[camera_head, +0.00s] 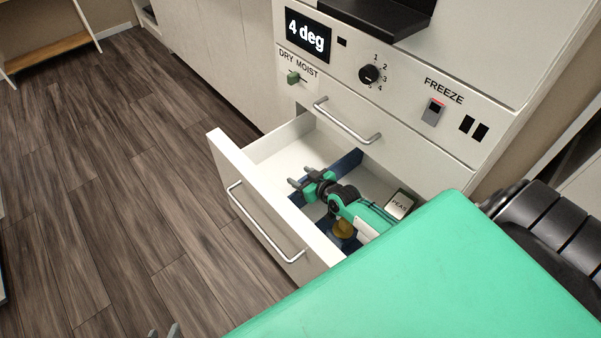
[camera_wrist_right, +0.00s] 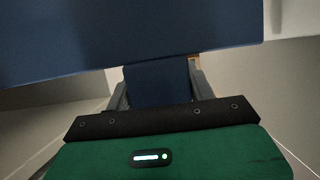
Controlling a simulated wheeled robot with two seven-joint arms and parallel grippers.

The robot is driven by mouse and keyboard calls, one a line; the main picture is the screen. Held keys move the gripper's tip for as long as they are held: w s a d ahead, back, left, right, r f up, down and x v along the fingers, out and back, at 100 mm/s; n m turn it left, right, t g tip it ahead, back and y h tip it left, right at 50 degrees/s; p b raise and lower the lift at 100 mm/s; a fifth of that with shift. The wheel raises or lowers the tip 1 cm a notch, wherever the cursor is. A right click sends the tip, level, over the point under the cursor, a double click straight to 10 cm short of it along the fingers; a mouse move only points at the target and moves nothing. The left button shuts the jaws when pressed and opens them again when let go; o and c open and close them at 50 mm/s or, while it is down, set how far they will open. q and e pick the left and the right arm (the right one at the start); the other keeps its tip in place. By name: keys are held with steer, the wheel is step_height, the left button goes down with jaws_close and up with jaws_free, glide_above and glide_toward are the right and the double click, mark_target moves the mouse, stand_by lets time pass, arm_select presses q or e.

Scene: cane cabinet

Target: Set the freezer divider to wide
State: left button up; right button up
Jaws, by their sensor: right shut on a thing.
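The freezer drawer (camera_head: 225,150) is pulled open in the head view. A blue divider (camera_head: 346,163) runs across inside it, partly hidden by my right arm. My right gripper (camera_head: 300,183) is down in the drawer, shut on the divider. In the right wrist view the blue divider (camera_wrist_right: 155,82) sits between the two grey fingers, and a broad blue panel (camera_wrist_right: 130,35) fills the top. My left gripper (camera_head: 164,331) shows only its fingertips at the bottom edge. They are apart, with nothing seen between them.
A packet marked PEAS (camera_head: 399,205) and a round brownish item (camera_head: 343,229) lie in the drawer near my right arm. A closed drawer (camera_head: 385,150) and a control panel (camera_head: 370,75) are above. Open floor (camera_head: 110,180) lies to the left.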

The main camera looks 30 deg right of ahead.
steer(key=o, duration=1.4)
steer(key=shift+r, duration=0.1)
arm_select(q)
steer(key=s+a+r+g+y+p, duration=0.2)
steer(key=s+a+g+p, duration=0.15)
steer(key=a, duration=0.25)
steer(key=shift+n+g, duration=0.4)
steer(key=shift+g, duration=0.15)
step_height(320, 180, down, 4)
steer(key=shift+f+p, duration=0.1)
steer(key=shift+p, duration=0.65)
arm_select(e)
step_height(320, 180, up, 20)
steer(key=shift+f, duration=0.1)
